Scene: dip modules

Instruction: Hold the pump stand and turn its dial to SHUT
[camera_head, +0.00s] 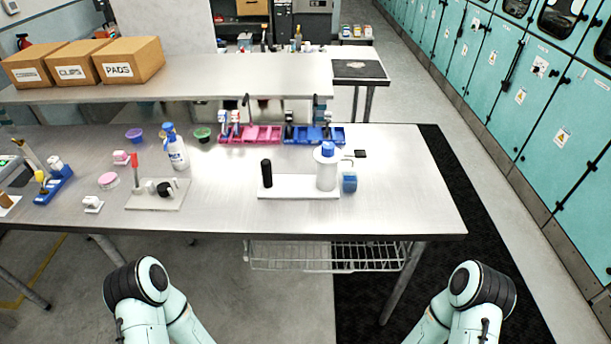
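What looks like the pump stand is a white base plate (285,194) near the front edge of the steel table, right of centre. A black upright post (267,173) stands at its left end. A white pump bottle (326,175) with a blue top (327,149) and a side spout stands at its right end. A small blue cup (349,183) is beside it, below the spout. No dial marking or SHUT label is readable at this size. Only links of my two arms show at the bottom left and right; neither gripper is in view, and nothing touches the stand.
A grey board (145,204) with a red-topped post and black knob lies to the left, near a spray bottle (177,148). Pink bins (262,135) and blue bins (305,137) stand behind. The table (400,200) is clear right of the stand.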

